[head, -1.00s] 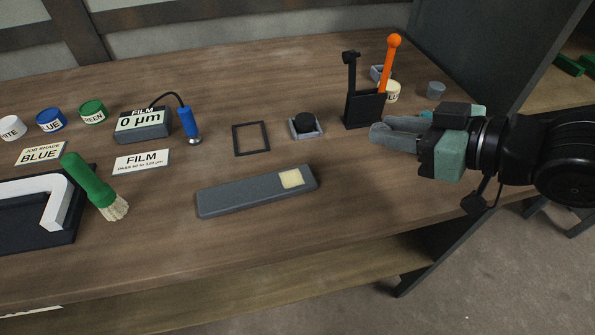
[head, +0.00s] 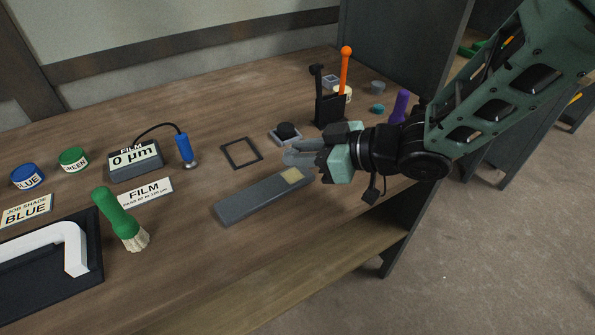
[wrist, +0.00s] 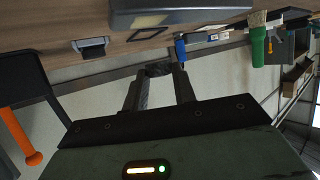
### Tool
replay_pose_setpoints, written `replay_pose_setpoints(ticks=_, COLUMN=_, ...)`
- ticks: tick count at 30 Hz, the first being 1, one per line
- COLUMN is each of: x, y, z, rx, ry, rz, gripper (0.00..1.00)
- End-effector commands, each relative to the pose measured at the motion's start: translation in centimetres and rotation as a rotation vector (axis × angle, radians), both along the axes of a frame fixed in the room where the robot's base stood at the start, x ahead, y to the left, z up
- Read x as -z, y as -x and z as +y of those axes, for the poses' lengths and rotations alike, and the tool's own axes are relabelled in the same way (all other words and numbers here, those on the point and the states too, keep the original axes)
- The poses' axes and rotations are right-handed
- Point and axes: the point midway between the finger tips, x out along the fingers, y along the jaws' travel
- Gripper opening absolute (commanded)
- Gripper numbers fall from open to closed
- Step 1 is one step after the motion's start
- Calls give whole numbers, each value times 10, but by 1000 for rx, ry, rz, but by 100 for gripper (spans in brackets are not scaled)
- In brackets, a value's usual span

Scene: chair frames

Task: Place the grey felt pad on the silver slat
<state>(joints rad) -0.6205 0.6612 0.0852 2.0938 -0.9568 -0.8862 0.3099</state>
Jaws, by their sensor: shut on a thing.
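The silver slat (head: 258,200) is a long grey bar lying on the bench, with a pale yellow square near its right end. It also shows at the top of the wrist view (wrist: 200,12). My gripper (head: 288,158) is beyond the slat's right end in the picture, its fingers pointing left. In the wrist view its fingers are closed on a small grey piece (wrist: 158,69), which looks like the grey felt pad. The piece is hard to make out in the head view. It appears apart from the slat.
A tray with a black knob (head: 286,133), an empty black frame (head: 241,153) and a black holder with an orange-knobbed rod (head: 345,70) stand behind. A green brush (head: 118,218) and FILM card (head: 144,193) are left. Bare bench lies in front of the slat.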

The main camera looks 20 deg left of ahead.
Motion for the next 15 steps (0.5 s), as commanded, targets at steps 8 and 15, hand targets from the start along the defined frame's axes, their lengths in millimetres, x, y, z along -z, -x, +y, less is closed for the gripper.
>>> replay_pose_setpoints(ticks=8, x=27, y=0, z=0, rx=-1, ry=2, rz=1, gripper=6)
replay_pose_setpoints(ticks=15, x=43, y=-1, z=0, rx=0, ry=-1, rz=-2, gripper=6)
